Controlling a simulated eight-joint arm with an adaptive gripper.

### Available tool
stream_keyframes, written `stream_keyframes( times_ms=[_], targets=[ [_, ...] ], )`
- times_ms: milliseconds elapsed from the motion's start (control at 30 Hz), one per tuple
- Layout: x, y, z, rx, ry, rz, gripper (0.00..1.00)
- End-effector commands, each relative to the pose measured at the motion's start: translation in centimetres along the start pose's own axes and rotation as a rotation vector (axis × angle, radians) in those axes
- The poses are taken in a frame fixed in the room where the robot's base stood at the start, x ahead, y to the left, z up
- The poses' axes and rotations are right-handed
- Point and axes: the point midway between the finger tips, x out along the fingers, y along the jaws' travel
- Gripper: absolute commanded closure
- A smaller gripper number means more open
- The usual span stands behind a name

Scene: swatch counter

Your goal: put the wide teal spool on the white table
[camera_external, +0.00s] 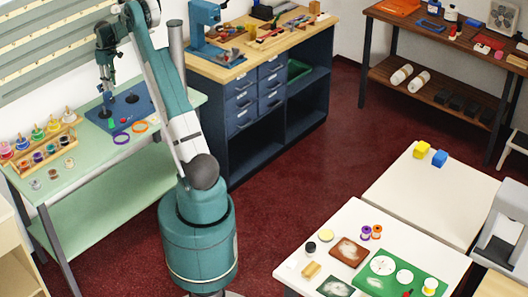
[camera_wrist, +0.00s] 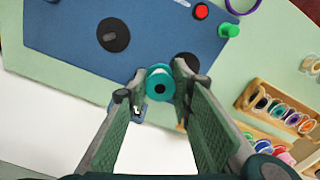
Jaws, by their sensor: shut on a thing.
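The teal spool (camera_wrist: 160,84) shows in the wrist view between my fingertips, with its pale round top facing the camera. My gripper (camera_wrist: 158,88) is shut on it, over the blue board (camera_wrist: 80,45) on the green counter. In the external view my gripper (camera_external: 107,93) points down above the blue board (camera_external: 120,106); the spool is too small to make out there.
A wooden rack (camera_external: 42,147) of coloured spools stands left on the green counter (camera_external: 85,180). Purple (camera_external: 121,138) and orange (camera_external: 140,127) rings lie by the board. The front white table holds a green mat (camera_external: 425,279) and small spools (camera_external: 366,230). Most of the back table is bare.

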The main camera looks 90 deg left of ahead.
Motion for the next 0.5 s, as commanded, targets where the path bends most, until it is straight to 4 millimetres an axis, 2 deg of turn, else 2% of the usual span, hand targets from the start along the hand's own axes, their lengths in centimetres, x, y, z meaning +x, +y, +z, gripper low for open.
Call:
stream_keyframes(
  times_ms=[33,200,500],
  targets=[
    [0.2,-1.9,-0.5,-0.020,0.000,0.000,0.85],
    [0.9,-8.1,-1.4,-0.080,0.000,0.000,0.85],
    [2.3,-19.0,-1.1,-0.184,0.000,0.000,0.85]
  ],
)
